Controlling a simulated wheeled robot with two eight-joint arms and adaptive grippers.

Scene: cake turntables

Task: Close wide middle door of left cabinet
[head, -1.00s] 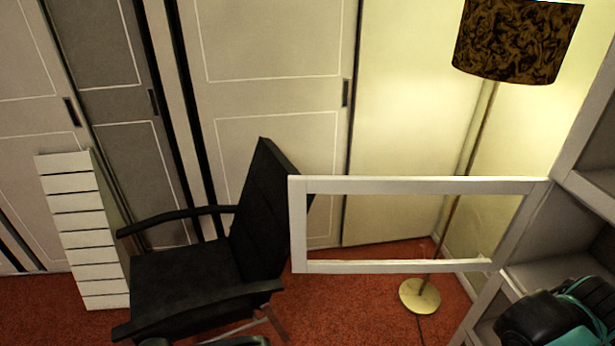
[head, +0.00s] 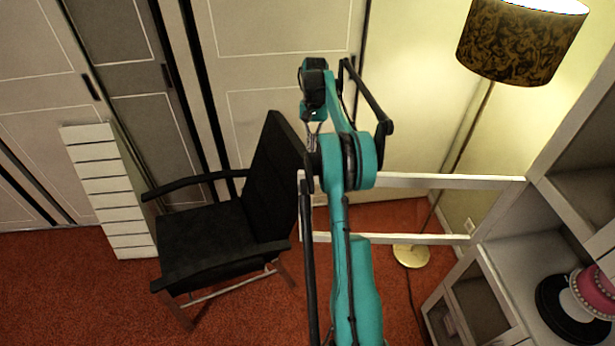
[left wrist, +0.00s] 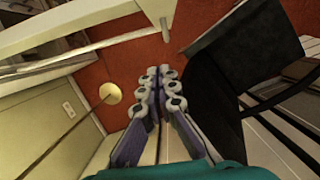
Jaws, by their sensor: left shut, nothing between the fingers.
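The wide door (head: 450,181) is a white frame with a see-through middle, standing open and reaching left from the white cabinet (head: 540,200) at the right of the head view. My arm hides part of its free end. In the left wrist view the door (left wrist: 100,20) crosses the top left, with a small peg near its end. My left gripper (left wrist: 158,75) is shut and empty, apart from the door. In the head view the gripper (head: 312,138) is small, partly hidden behind my arm, near the door's free end. My right gripper is out of view.
A black armchair (head: 215,235) stands just left of the door's free end. A floor lamp (head: 522,40) stands behind the door, its round base (head: 411,255) on the red carpet. A pink cake (head: 595,290) on a black turntable (head: 562,310) is inside the cabinet.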

